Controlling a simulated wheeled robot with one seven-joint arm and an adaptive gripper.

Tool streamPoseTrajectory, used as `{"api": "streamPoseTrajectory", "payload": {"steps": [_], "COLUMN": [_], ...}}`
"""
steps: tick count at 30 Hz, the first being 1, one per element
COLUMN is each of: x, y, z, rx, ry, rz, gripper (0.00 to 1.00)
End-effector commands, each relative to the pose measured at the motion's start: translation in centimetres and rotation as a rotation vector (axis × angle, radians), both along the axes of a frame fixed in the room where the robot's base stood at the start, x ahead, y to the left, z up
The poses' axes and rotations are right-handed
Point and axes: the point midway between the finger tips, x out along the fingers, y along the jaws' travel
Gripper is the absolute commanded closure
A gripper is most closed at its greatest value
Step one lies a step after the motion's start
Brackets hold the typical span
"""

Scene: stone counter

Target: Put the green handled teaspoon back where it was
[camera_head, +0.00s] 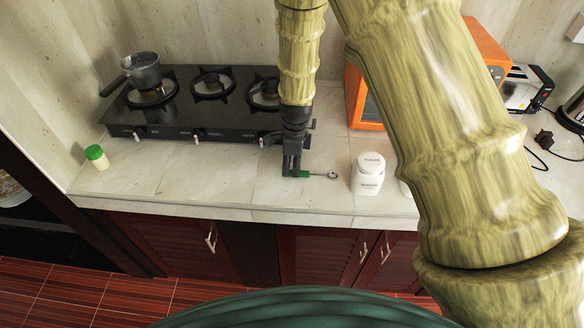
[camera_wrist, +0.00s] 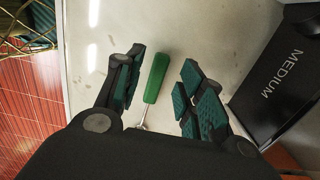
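The green-handled teaspoon (camera_head: 322,175) lies on the stone counter near its front edge, with its bowl pointing right in the head view. In the wrist view its green handle (camera_wrist: 156,78) lies between the two fingers, with a clear gap on both sides. The metal end is partly hidden behind my gripper's body. My gripper (camera_head: 293,171) points down over the handle end of the teaspoon. In the wrist view the fingers of my gripper (camera_wrist: 158,85) are spread apart and do not touch the handle.
A white lidded jar (camera_head: 368,174) stands just right of the teaspoon. The black gas stove (camera_head: 180,125) with a small pot (camera_head: 143,70) is behind and left. An orange box-shaped appliance (camera_head: 366,105) stands behind. A green-capped shaker (camera_head: 97,157) is far left. The counter's left front is clear.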

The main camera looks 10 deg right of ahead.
Motion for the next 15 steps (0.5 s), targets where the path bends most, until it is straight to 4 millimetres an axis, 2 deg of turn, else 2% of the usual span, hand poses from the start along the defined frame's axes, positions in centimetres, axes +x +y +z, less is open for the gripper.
{"api": "streamPoseTrajectory", "payload": {"steps": [15], "x": [0.0], "y": [-0.3], "z": [6.1], "rx": [-0.001], "ry": [-0.004], "rz": [0.001], "gripper": [0.61]}}
